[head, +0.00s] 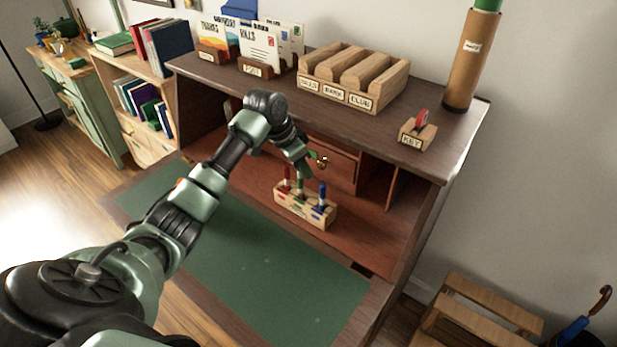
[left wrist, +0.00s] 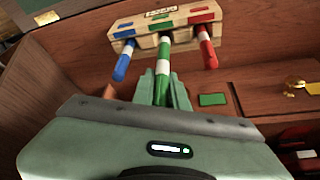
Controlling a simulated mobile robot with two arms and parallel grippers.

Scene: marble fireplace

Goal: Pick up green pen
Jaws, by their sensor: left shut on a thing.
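A wooden pen holder (head: 290,207) stands on the desk's inner shelf, with a red pen (head: 286,178), a green pen (head: 300,187) and a blue pen (head: 322,194) upright in a row. My left gripper (head: 303,170) reaches down from above to the green pen. In the left wrist view the gripper (left wrist: 163,90) is shut on the green pen (left wrist: 164,62). The pen's far end meets the holder (left wrist: 150,28). The blue pen (left wrist: 122,65) and the red pen (left wrist: 208,50) stand clear on either side of the fingers. My right gripper is not in view.
A drawer with a brass knob (head: 321,161) is behind the holder. The desk top above carries letter racks (head: 264,68), a wooden sorter (head: 352,78), a key stand (head: 417,133) and a tall tube (head: 470,62). The green desk mat (head: 270,280) is clear.

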